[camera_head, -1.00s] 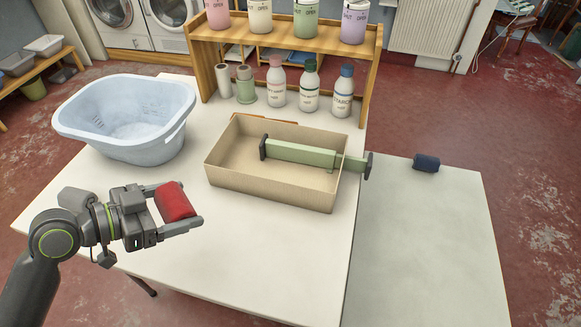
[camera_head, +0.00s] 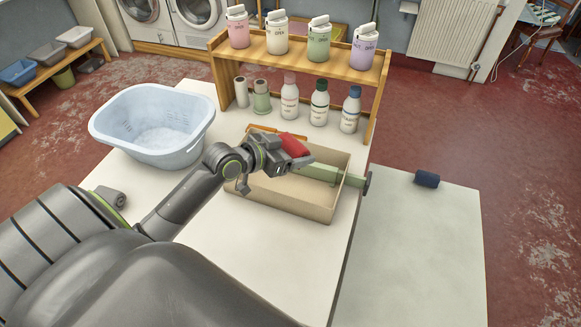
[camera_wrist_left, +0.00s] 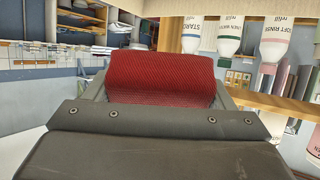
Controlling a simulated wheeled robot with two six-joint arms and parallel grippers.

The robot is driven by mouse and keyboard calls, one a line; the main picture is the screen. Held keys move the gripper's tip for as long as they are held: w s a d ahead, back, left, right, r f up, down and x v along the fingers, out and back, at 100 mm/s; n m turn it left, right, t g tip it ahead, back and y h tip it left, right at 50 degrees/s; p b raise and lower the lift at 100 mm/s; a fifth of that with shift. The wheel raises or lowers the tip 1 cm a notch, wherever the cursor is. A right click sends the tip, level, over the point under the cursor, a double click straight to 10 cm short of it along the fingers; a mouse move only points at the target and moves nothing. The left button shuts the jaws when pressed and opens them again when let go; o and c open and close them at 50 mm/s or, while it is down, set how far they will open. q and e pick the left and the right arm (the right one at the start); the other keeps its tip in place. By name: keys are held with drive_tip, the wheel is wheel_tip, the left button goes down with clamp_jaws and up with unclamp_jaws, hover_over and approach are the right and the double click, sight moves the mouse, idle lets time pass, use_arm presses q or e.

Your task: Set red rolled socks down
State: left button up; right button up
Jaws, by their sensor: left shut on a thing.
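The red rolled socks (camera_head: 293,145) are held in my left gripper (camera_head: 297,152), which is shut on them. In the head view they are over the back part of the cardboard box (camera_head: 285,196); their exact height above it is hard to tell. The left wrist view shows the red socks (camera_wrist_left: 162,75) between the fingers. A green roller-like tool (camera_head: 325,174) lies in the box and sticks out past its right wall. My right gripper is not in view.
A blue-white basin (camera_head: 150,150) stands at the table's back left. A wooden shelf (camera_head: 310,62) with several bottles stands behind the box. A dark blue roll (camera_head: 427,179) lies on the lower table to the right, which is otherwise clear.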

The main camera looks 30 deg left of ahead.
sight(285, 140)
use_arm(q)
drive_tip(key=shift+w+a+r+n+y+p, duration=0.3)
drive_tip(key=shift+a+y+p, duration=0.15)
drive_tip(key=shift+a, duration=0.15)
drive_tip(key=shift+w+a+r+n+y+p, duration=0.15)
drive_tip(key=shift+w+a+n+y+p, duration=0.15)
drive_tip(key=shift+a+y+p, duration=0.25)
drive_tip(key=shift+w+a+f+t, duration=0.1)
drive_tip(key=shift+w+a+t, duration=0.05)
drive_tip(key=shift+a+t, duration=0.2)
drive_tip(key=shift+a+f+n, duration=0.1)
drive_tip(key=shift+f+n, duration=0.2)
drive_tip(key=shift+f+b, duration=0.5)
drive_tip(key=shift+f, duration=4.35)
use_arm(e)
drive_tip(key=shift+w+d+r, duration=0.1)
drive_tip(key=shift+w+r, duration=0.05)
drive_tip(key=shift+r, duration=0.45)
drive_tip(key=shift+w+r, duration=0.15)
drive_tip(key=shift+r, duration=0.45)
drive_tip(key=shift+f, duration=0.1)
use_arm(q)
drive_tip(key=shift+f+b, duration=0.55)
drive_tip(key=shift+b, duration=0.1)
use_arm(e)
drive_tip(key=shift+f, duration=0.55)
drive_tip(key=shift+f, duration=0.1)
